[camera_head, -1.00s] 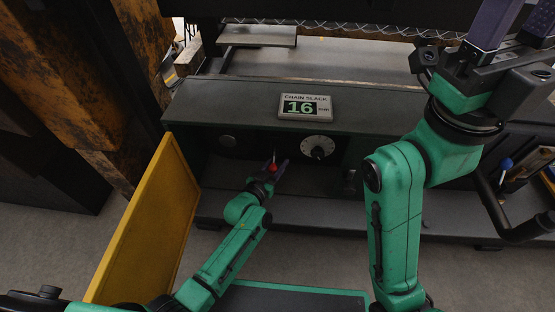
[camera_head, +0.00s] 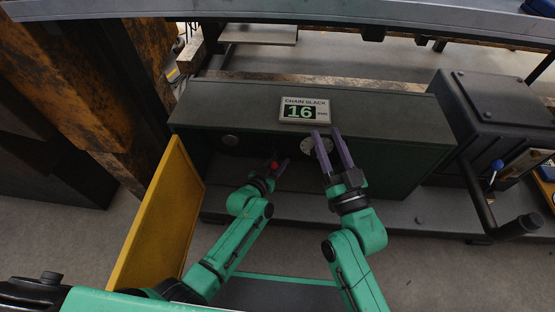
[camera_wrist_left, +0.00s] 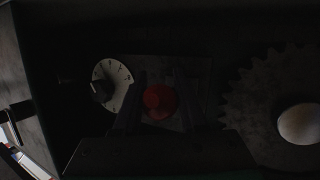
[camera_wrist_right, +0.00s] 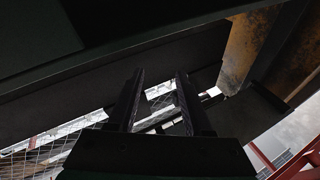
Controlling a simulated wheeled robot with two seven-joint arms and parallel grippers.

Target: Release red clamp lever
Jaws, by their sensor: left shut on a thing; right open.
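The red clamp lever (camera_head: 274,165) shows as a small red knob inside the dark open housing below the chain slack display. In the left wrist view its round red end (camera_wrist_left: 160,101) sits between the fingers. My left gripper (camera_head: 279,168) is shut on it. The lever's lower part is hidden by my left gripper.
The display (camera_head: 304,110) reads 16. The yellow door (camera_head: 160,220) stands open left of the housing (camera_head: 400,135). A toothed sprocket (camera_wrist_left: 262,105) and the dial (camera_wrist_left: 112,84) flank the lever in the left wrist view. A blue-knobbed lever (camera_head: 496,168) stands at the right.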

